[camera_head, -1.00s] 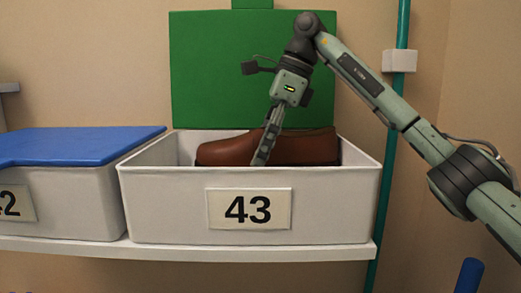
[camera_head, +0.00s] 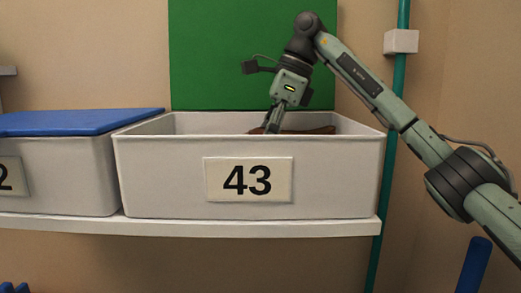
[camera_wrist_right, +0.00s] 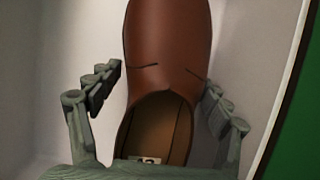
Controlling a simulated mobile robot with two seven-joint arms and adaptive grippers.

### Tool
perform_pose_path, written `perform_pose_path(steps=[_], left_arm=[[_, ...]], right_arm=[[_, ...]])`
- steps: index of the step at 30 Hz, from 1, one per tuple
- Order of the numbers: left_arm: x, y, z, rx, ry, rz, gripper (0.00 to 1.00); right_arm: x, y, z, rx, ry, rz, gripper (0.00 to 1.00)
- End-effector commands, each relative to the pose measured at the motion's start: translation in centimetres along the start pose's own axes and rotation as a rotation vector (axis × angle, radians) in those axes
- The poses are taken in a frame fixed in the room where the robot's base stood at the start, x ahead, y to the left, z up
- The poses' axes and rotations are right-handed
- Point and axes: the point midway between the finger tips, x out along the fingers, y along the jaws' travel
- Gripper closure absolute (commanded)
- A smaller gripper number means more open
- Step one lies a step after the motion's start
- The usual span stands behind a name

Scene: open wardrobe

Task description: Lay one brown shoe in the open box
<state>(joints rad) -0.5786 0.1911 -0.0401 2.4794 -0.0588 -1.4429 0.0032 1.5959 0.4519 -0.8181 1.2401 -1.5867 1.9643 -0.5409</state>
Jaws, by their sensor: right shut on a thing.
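The open white box (camera_head: 150,180) with label 43 stands on a shelf. A brown shoe (camera_head: 310,130) is inside it, mostly hidden behind the front wall; only its top edge shows in the head view. My right gripper (camera_head: 272,124) reaches down into the box and is shut on the shoe. In the right wrist view the fingers of the gripper (camera_wrist_right: 161,82) lie on either side of the shoe (camera_wrist_right: 170,45), around its opening. Whether the sole touches the box floor is hidden. My left gripper is not in view.
A green panel (camera_head: 220,60) stands upright behind the box. A box with a blue lid (camera_head: 80,122) is close on the left. A teal pole (camera_head: 388,190) rises just right of the box. The white shelf (camera_head: 250,228) runs below.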

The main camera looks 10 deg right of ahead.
Motion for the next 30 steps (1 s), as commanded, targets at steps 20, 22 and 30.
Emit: perform_pose_path(steps=[20,22,30], left_arm=[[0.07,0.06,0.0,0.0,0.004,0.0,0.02],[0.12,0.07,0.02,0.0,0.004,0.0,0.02],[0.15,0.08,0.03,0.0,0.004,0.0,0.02]], right_arm=[[0.37,0.01,-0.15,-0.001,-0.001,-0.001,0.75],[0.49,0.01,-0.2,-0.001,-0.001,-0.001,0.75],[0.64,0.0,-0.26,0.0,-0.001,-0.001,0.04]])
